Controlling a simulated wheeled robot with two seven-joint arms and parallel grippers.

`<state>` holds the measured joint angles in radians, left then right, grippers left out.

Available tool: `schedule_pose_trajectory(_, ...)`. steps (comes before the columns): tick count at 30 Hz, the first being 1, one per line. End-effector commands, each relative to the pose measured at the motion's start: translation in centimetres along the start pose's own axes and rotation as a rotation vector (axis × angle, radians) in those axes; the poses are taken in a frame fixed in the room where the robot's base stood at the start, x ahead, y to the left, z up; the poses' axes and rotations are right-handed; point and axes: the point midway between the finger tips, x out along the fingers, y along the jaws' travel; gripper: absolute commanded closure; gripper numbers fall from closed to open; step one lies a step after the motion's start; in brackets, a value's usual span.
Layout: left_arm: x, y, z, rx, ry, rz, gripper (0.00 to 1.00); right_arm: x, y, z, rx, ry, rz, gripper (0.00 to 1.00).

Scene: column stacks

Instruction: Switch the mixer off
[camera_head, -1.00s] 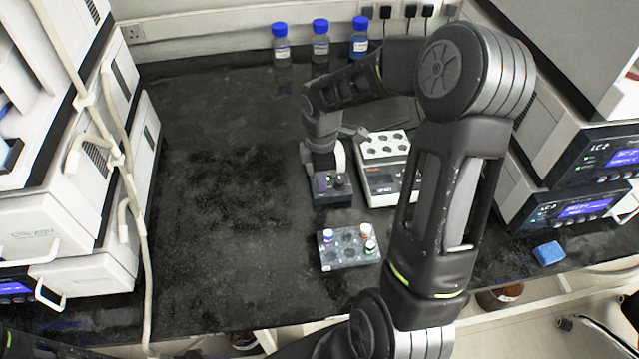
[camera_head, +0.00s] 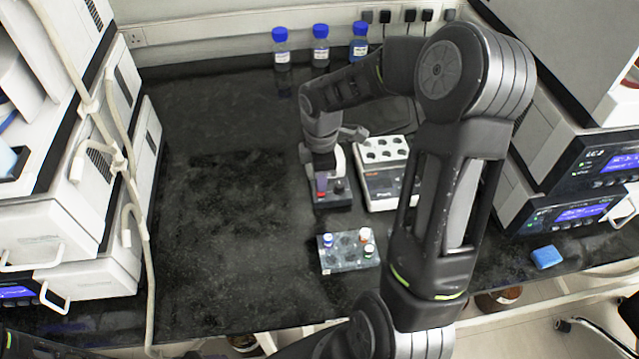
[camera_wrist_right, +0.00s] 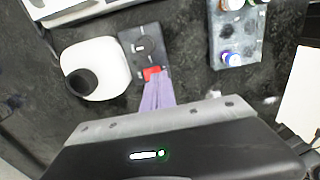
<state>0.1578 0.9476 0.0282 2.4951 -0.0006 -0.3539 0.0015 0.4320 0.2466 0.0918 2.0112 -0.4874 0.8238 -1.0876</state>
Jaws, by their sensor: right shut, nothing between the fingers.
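The mixer (camera_head: 334,199) stands on the dark bench, a small unit with a dark control face and a white rounded body. In the right wrist view its dark panel (camera_wrist_right: 136,44) carries a black knob (camera_wrist_right: 148,46) and a red switch (camera_wrist_right: 152,72). Its white body with a black cup (camera_wrist_right: 95,69) lies left of the panel. My right gripper (camera_head: 321,182) is shut and empty. In the wrist view its pale purple fingertips (camera_wrist_right: 155,80) are right at the red switch; I cannot tell whether they touch it. My left gripper is not in view.
A tube rack (camera_head: 348,256) with several capped vials stands in front of the mixer. A white block-topped device (camera_head: 385,175) is close on its right. Blue-capped bottles (camera_head: 320,45) stand at the back. The bench left of the mixer is clear.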

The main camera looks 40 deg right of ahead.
Motion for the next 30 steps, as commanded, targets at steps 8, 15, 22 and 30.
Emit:
schedule_pose_trajectory(8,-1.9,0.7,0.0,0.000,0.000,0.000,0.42,-2.5,0.0,0.0,0.000,0.000,0.001,1.00)
schedule_pose_trajectory(15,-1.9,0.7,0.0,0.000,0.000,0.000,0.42,-2.6,0.0,0.0,0.000,0.000,0.001,1.00)
schedule_pose_trajectory(22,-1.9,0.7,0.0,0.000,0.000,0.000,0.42,-2.6,0.0,0.0,0.000,0.000,0.000,1.00)
schedule_pose_trajectory(30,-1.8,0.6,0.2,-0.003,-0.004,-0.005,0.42,-2.5,0.0,0.0,0.000,0.000,0.000,1.00)
